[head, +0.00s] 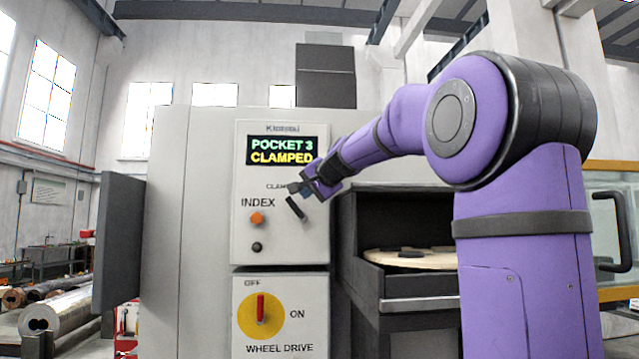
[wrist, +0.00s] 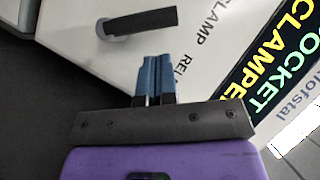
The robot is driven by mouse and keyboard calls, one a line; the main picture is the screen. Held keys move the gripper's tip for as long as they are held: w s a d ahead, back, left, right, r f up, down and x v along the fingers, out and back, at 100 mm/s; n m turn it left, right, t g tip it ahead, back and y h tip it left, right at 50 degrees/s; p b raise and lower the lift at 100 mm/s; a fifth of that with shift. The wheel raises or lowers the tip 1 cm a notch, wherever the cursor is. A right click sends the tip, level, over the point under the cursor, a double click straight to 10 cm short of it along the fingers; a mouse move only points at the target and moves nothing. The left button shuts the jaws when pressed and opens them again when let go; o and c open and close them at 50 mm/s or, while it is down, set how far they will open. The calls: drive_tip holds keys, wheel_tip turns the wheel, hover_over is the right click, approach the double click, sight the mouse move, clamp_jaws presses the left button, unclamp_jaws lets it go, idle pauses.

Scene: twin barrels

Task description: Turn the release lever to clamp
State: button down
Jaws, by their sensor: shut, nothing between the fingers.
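The release lever (head: 296,208) is a short black bar on the light control panel (head: 250,222), slanting down to the right in the head view. In the wrist view the lever (wrist: 150,20) extends from a grey pivot at its left end. My gripper (head: 297,187) is in front of the panel, just above the lever. In the wrist view its blue fingers (wrist: 154,62) are together and empty, with a visible gap to the lever. The display (head: 281,151) reads "POCKET 3 CLAMPED". The gripper covers part of the lettering near the lever.
An orange INDEX button (head: 257,218) and a black button (head: 257,247) sit left of the lever. Below is a red wheel drive switch (head: 261,308) on a yellow disc. Right of the panel is an open dark bay with a pale round plate (head: 410,259).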

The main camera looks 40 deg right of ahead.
sight(293, 202)
drive_tip(key=shift+w+a+f, duration=0.65)
drive_tip(key=shift+f, duration=0.05)
drive_tip(key=shift+a, duration=0.1)
drive_tip(key=shift+w+a+f, duration=0.35)
drive_tip(key=shift+a+f, duration=0.05)
drive_tip(key=shift+a, duration=0.05)
